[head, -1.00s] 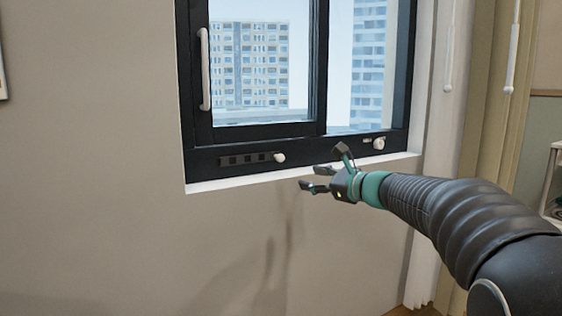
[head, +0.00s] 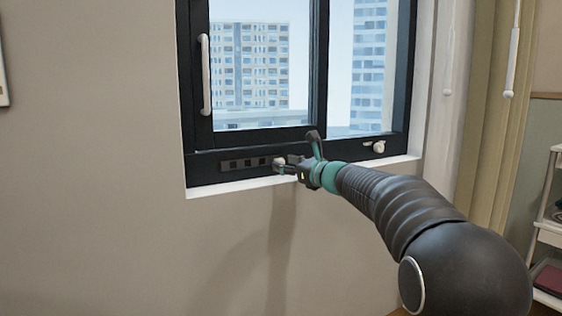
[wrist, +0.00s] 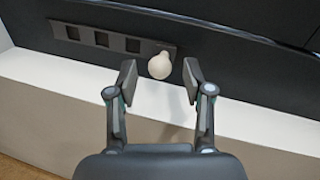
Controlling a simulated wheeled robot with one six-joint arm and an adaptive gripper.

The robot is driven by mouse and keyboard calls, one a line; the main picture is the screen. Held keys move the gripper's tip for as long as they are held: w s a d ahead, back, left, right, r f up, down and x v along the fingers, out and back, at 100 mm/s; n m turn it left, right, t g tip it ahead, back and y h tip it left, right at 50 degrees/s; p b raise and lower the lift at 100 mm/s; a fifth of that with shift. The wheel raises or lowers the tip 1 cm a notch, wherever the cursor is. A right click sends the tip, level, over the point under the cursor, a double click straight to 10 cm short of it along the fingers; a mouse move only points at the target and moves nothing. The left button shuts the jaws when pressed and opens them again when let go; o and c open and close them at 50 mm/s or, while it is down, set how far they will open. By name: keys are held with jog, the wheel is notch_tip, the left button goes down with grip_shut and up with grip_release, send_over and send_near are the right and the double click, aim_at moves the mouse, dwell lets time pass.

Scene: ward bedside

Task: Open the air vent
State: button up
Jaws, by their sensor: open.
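The air vent (head: 244,163) is a dark strip with several small square slots, set in the lower window frame. In the wrist view the vent strip (wrist: 100,40) runs across the upper left. A pale round knob (wrist: 160,65) sits at the strip's right end. My gripper (head: 290,162) is at the knob in the head view, hiding part of it. In the wrist view my gripper (wrist: 159,80) is open, with one finger on each side of the knob. Gaps show between the knob and both fingers.
A white sill (head: 230,187) runs just below the vent. A second pale knob (head: 379,147) is on the frame to the right. A white window handle (head: 205,72) stands upright on the left sash. A curtain (head: 485,120) hangs at the right.

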jog(key=shift+x, duration=1.4)
grip_shut()
